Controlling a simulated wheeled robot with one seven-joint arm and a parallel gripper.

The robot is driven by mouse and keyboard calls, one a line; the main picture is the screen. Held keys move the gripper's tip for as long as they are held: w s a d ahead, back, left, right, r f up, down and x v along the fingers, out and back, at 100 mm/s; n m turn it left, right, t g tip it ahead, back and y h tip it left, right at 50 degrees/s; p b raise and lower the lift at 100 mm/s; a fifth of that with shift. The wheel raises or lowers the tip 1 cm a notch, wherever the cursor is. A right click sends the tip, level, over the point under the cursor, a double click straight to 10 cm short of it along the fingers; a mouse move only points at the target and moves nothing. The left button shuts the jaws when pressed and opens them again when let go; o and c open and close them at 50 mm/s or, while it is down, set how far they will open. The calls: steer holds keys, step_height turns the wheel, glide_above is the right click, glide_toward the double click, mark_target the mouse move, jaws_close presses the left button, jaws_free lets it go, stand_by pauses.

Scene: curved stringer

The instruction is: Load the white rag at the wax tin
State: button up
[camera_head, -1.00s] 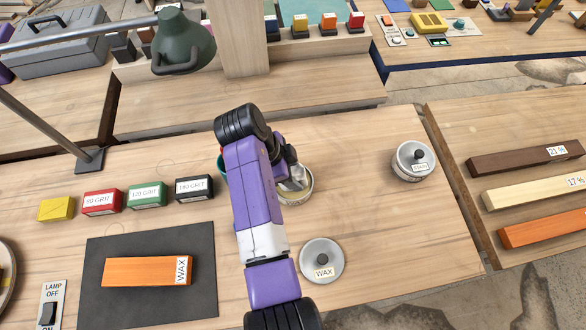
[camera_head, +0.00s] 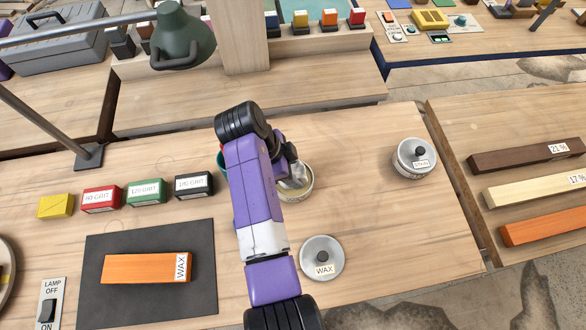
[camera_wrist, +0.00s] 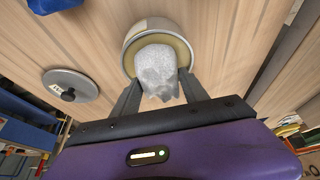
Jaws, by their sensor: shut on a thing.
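The white rag (camera_wrist: 157,70) is between the fingers of my gripper (camera_wrist: 158,85) in the wrist view, bunched up at the mouth of the open wax tin (camera_wrist: 133,32). In the head view my gripper (camera_head: 291,172) is partly hidden by my purple arm. The rag (camera_head: 294,180) shows there as a pale patch at the tin (camera_head: 305,196). Whether the rag touches the wax inside is hard to tell. The tin's lid (camera_head: 323,260), labelled WAX, lies on the bench below the tin; it also shows in the wrist view (camera_wrist: 70,88).
Several sanding blocks (camera_head: 147,192) line the left, above a dark mat (camera_head: 205,285) with an orange WAX-labelled bar (camera_head: 145,268). A green lamp (camera_head: 182,42) hangs over the back. The bench between the tins is clear.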

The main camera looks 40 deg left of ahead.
mark_target(298, 169)
steer(key=shift+f+b, duration=0.35)
steer(key=shift+f, duration=0.2)
stand_by(1.1)
steer(key=shift+r, duration=0.1)
steer(key=shift+r+p, duration=1.7)
steer(key=shift+r, duration=1.8)
